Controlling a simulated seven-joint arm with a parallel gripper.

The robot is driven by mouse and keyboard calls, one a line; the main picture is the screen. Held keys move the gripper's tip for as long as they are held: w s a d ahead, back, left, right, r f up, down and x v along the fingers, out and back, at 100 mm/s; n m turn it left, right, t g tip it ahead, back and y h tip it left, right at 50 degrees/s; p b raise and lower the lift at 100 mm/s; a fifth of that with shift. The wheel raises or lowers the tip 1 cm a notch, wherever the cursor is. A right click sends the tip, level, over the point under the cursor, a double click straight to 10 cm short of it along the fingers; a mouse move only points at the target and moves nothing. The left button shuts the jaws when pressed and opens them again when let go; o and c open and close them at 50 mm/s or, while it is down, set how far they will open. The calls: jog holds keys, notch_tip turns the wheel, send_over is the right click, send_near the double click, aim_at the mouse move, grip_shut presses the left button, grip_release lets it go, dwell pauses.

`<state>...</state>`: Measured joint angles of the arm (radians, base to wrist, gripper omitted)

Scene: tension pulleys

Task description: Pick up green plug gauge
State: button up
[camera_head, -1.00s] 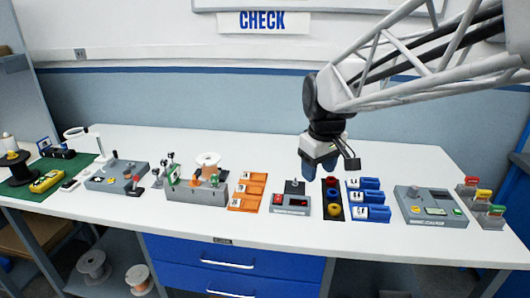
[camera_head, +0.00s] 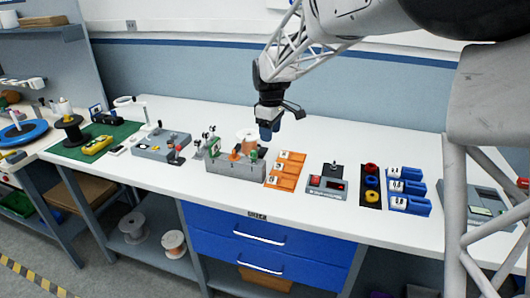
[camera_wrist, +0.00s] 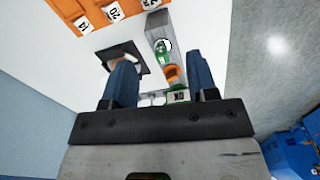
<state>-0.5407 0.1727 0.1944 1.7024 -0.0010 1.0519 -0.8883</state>
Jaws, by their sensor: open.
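The green plug gauge (camera_head: 253,155) stands at the right end of a grey block (camera_head: 235,168). In the wrist view the green gauge (camera_wrist: 163,52) shows beyond and between my fingers, in the grey block (camera_wrist: 157,27). An orange gauge (camera_head: 234,154) stands beside it in the block, and it also shows in the wrist view (camera_wrist: 172,74). My gripper (camera_head: 269,132) is open and empty, pointing down above and behind the block's right end. In the wrist view its two blue fingers (camera_wrist: 160,62) are spread wide, apart from the gauge.
A spool (camera_head: 247,137) stands behind the block, close under my gripper. Orange trays (camera_head: 287,170) lie to the right, then a small device with a red button (camera_head: 327,186). A grey tester (camera_head: 161,145) is on the left.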

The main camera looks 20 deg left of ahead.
jog(key=n, duration=0.2)
send_over(254, 151)
jog(key=f, duration=0.2)
jog(key=shift+s+f, duration=0.25)
jog(key=shift+f, duration=0.15)
jog(key=shift+f, duration=1.3)
jog(key=shift+w+f, duration=0.2)
jog(key=shift+f, duration=2.4)
grip_shut()
